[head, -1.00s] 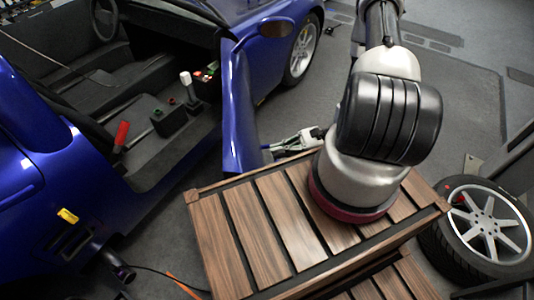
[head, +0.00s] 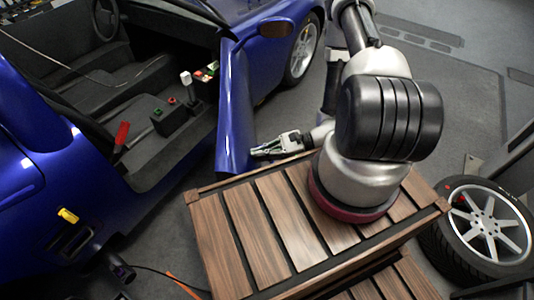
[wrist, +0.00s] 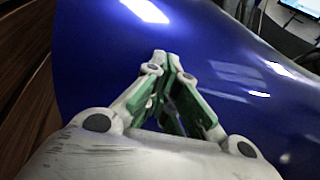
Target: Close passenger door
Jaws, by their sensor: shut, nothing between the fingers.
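The blue passenger door (head: 235,115) of the blue car stands swung open, away from the door opening, in the head view. Its blue panel (wrist: 220,50) fills most of the wrist view. My gripper (head: 254,152) is at the rear lower part of the door's outer side, in front of the wooden slats. Its fingers are shut with nothing between them, and the tips (wrist: 160,57) point at the panel. The tips look very close to the panel; I cannot tell whether they touch it.
My wooden-slatted base (head: 285,215) lies close to the door's rear edge. The car's interior (head: 130,120) shows seats and a console with a red handle (head: 122,132). Grey floor is free beyond the door.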

